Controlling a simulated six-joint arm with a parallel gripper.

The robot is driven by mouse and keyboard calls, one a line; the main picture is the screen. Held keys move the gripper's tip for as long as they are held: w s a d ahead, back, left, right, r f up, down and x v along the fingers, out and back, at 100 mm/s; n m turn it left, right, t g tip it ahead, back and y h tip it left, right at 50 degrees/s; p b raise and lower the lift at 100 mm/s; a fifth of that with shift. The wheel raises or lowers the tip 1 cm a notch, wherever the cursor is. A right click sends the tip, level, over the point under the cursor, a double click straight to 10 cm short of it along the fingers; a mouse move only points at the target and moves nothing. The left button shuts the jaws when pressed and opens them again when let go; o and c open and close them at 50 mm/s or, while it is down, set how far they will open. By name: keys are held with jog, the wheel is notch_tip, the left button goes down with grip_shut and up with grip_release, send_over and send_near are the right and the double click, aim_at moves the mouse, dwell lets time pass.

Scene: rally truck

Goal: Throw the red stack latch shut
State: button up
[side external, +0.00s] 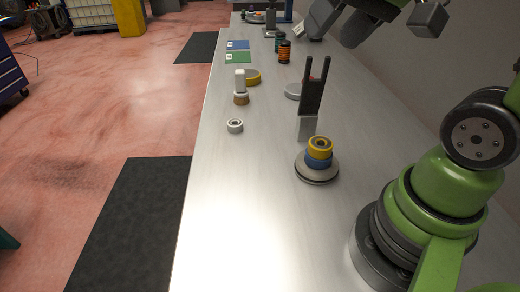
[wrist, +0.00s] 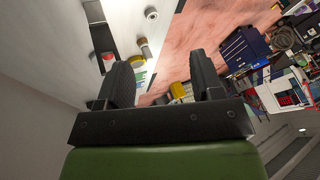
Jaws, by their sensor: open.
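No latch that I can clearly pick out as the red stack latch shows. A low pale disc with a red edge (side external: 294,91) lies on the bench behind a dark two-pronged upright (side external: 312,92) on a pale block; its red part also shows in the wrist view (wrist: 107,57). A stack with a yellow ring (side external: 320,145) over a blue ring sits on a round grey base (side external: 317,174) nearer my arm. My gripper (wrist: 160,62) is open, its two dark fingers apart with nothing held between them. It is raised above the bench, clear of these things.
On the bench (side external: 225,210) stand a small ring (side external: 235,126), a white-and-tan cylinder (side external: 240,87), a yellow disc (side external: 252,78), blue and green cards (side external: 238,57) and an orange-striped cylinder (side external: 285,52). The bench's near left part is clear.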

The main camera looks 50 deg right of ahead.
jog(key=s+a+n+t+y, duration=0.1)
jog(key=s+a, duration=0.3)
jog(key=s, duration=0.2)
jog(key=m+g, duration=0.3)
jog(key=g, duration=0.1)
send_over(311, 82)
jog(key=s+a, duration=0.1)
jog(key=a, duration=0.3)
jog(key=f, duration=0.2)
jog(key=w+d+f+m+g, duration=0.1)
jog(key=w+d+f, duration=0.1)
jog(key=d+f, duration=0.65)
jog(key=x, duration=0.7)
jog(key=shift+s+d+f, duration=0.1)
jog(key=shift+d+f, duration=0.15)
jog(key=shift+f, duration=0.15)
grip_shut()
